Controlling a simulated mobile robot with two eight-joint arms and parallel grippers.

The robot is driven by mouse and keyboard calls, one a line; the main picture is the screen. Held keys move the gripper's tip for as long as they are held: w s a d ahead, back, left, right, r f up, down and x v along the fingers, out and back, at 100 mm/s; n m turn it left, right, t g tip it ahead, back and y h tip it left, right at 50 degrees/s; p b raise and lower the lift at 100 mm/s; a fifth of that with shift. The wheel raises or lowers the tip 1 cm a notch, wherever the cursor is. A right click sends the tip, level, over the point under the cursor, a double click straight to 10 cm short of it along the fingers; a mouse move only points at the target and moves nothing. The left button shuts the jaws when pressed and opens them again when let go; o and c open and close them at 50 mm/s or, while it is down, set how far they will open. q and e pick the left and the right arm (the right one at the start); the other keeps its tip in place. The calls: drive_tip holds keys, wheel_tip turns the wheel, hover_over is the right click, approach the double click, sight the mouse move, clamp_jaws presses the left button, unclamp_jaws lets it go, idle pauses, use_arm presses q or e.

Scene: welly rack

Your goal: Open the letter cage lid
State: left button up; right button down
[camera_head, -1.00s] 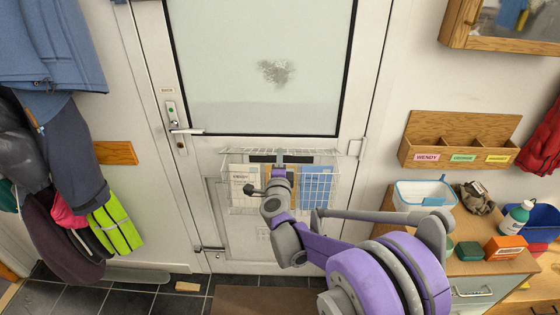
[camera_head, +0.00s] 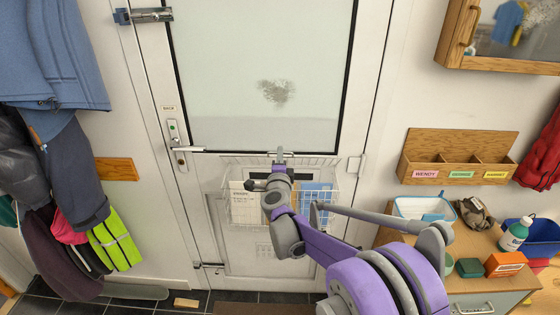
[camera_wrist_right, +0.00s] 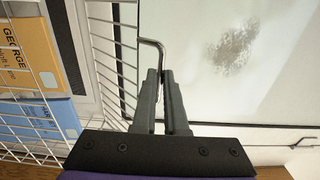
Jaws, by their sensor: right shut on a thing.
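The white wire letter cage (camera_head: 331,207) hangs on the inside of the door below the glass pane. Letters stand inside it: a cream one (camera_head: 238,206) and a blue one (camera_head: 318,190). Its wire lid (camera_head: 318,161) shows as a thin mesh strip along the top; its exact tilt is hard to tell. My right gripper (camera_head: 281,154) is at the lid's front middle. In the right wrist view its fingers (camera_wrist_right: 167,75) are closed on the lid's bent wire handle (camera_wrist_right: 152,43), with mesh beside them. My arm hides part of the cage front. My left gripper is not in view.
The door handle (camera_head: 186,149) is left of the cage. Coats (camera_head: 60,170) hang at the left. At right, a cabinet (camera_head: 465,285) bears a white tub (camera_head: 410,207), a bottle (camera_head: 515,235) and small boxes, below a labelled wooden rack (camera_head: 455,160).

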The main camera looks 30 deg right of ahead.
drive_tip(key=shift+w+d+r, duration=0.4)
drive_tip(key=shift+w+r, duration=0.2)
drive_tip(key=shift+w+d+r, duration=0.35)
drive_tip(key=shift+w+d, duration=0.05)
drive_tip(key=shift+w, duration=0.2)
drive_tip(key=shift+w+d+r, duration=0.35)
drive_tip(key=shift+w, duration=0.25)
drive_tip(key=x, duration=0.2)
drive_tip(key=r+x, duration=0.1)
drive_tip(key=x, duration=0.1)
drive_tip(key=shift+w+d+p, duration=0.2)
drive_tip(key=shift+w+p, duration=0.1)
drive_tip(key=shift+p, duration=0.1)
drive_tip(key=c, duration=1)
unclamp_jaws()
drive_tip(key=shift+r, duration=0.1)
drive_tip(key=shift+o, duration=0.2)
drive_tip(key=shift+s, duration=0.1)
drive_tip(key=b+v, duration=0.1)
drive_tip(key=v, duration=0.8)
